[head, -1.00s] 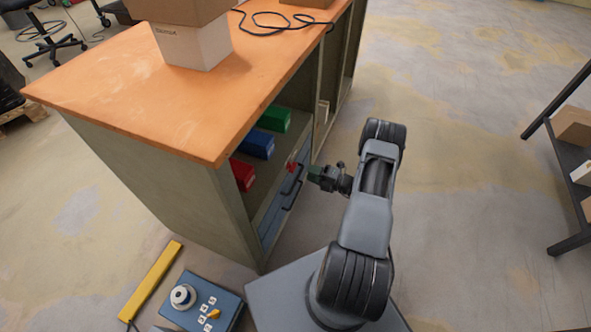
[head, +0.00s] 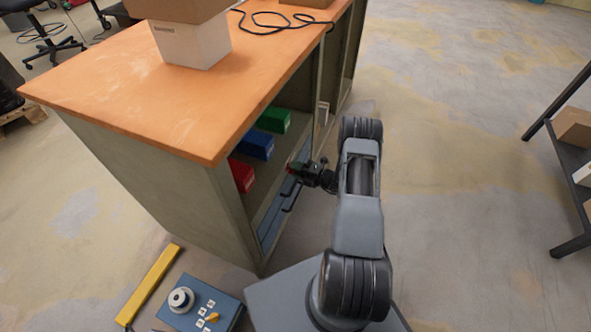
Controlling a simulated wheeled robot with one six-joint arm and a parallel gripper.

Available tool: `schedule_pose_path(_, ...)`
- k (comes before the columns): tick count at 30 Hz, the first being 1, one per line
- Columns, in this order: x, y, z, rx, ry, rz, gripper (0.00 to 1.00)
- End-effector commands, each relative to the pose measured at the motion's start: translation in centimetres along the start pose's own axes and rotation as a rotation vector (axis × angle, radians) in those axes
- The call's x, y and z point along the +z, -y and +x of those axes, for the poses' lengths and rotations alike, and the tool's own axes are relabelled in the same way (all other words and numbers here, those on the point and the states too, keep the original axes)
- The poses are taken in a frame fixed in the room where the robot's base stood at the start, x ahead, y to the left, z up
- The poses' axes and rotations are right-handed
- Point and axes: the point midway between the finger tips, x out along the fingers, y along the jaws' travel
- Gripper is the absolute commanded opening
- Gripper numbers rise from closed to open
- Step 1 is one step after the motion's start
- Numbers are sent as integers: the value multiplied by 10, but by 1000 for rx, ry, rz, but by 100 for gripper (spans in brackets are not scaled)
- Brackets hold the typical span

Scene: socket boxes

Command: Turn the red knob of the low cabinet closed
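The low cabinet (head: 150,185) has grey-green sides and an orange top, and its open front faces right. A blue-grey drawer front (head: 269,230) with dark bar handles sits low in that front. My gripper (head: 295,169) is at the upper part of this front, where the red knob is. The gripper hides nearly all of the knob; only a trace of red (head: 290,167) shows at its tip. I cannot tell whether the fingers are touching the knob or closed on it.
Red (head: 242,175), blue (head: 257,146) and green (head: 274,120) bins stand on the cabinet's shelf. A white box (head: 192,45) and a black cable (head: 270,27) lie on the top. A dark shelf rack (head: 566,155) stands at right. The floor between is clear.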

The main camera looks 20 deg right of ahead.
Motion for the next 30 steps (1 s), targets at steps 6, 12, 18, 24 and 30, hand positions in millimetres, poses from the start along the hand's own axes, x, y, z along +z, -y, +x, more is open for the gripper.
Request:
schedule_pose_path(6,0,0,0,0,0,0,8)
schedule_pose_path(12,0,0,0,0,0,0,0)
schedule_pose_path(18,0,0,0,0,0,-14,0)
schedule_pose_path(24,0,1,0,0,0,-100,0)
schedule_pose_path(30,0,1,0,0,0,-264,0)
